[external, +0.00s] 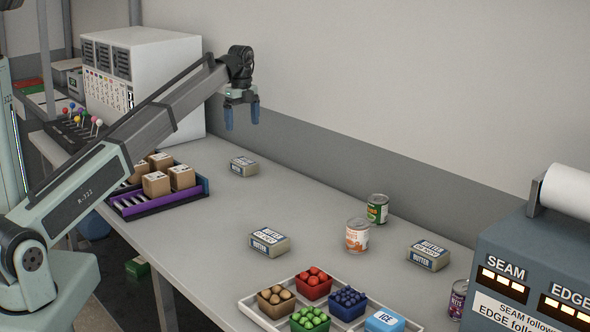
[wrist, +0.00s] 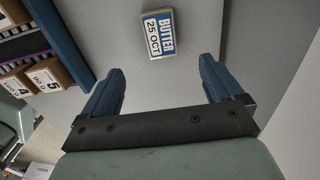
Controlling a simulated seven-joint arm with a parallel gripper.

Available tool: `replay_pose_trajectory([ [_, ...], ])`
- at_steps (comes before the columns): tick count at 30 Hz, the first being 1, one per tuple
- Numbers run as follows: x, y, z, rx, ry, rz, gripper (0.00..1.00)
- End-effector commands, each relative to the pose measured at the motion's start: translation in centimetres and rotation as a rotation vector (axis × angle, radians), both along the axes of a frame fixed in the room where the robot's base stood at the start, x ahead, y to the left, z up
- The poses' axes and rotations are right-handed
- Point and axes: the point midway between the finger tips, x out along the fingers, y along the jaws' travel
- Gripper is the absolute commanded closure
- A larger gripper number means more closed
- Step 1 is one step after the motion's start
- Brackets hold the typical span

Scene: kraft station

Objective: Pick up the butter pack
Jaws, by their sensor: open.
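Several butter packs lie on the grey table. One butter pack (external: 244,166) is at the far end, near the box tray. Another butter pack (external: 269,242) lies mid-table, and a third butter pack (external: 428,255) lies at the right, beyond the cans. My gripper (external: 242,122) is open and empty, with blue fingers pointing down, above the table near the far pack. In the wrist view my gripper (wrist: 160,85) shows both fingers apart. A butter pack (wrist: 160,34) marked "25 OCT" lies ahead of the fingertips, a little above centre, not between them.
A purple tray (external: 130,208) with small cardboard boxes (external: 156,184) stands left of the far pack. Two cans (external: 357,235) stand mid-table, near a white tray (external: 262,313) of coloured baskets. A grey machine (external: 530,270) is at the right. The table around the far pack is clear.

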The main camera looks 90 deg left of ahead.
Motion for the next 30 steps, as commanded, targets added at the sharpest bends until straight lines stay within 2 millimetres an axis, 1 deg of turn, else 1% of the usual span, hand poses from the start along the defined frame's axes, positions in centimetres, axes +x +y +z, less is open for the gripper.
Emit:
replay_pose_trajectory([
  [1, 0.1, 0.2, 1.2, 0.003, -0.001, 0.0, 0.06],
  [4, 0.1, 0.1, 3.2, 0.001, -0.001, 0.001, 0.06],
  [6, 1.3, -0.6, 2.5, -0.004, -0.02, 0.049, 0.06],
  [14, 5.8, -2.6, 1.7, -0.032, -0.093, 0.238, 0.06],
  [17, 8.1, -3.8, 1.3, -0.055, -0.127, 0.335, 0.06],
  [20, 10.9, -5.3, 0.9, -0.091, -0.166, 0.457, 0.06],
  [24, 15.1, -7.9, 0.4, -0.166, -0.217, 0.653, 0.06],
  [30, 20.9, -12.1, -0.1, -0.303, -0.256, 0.936, 0.06],
])
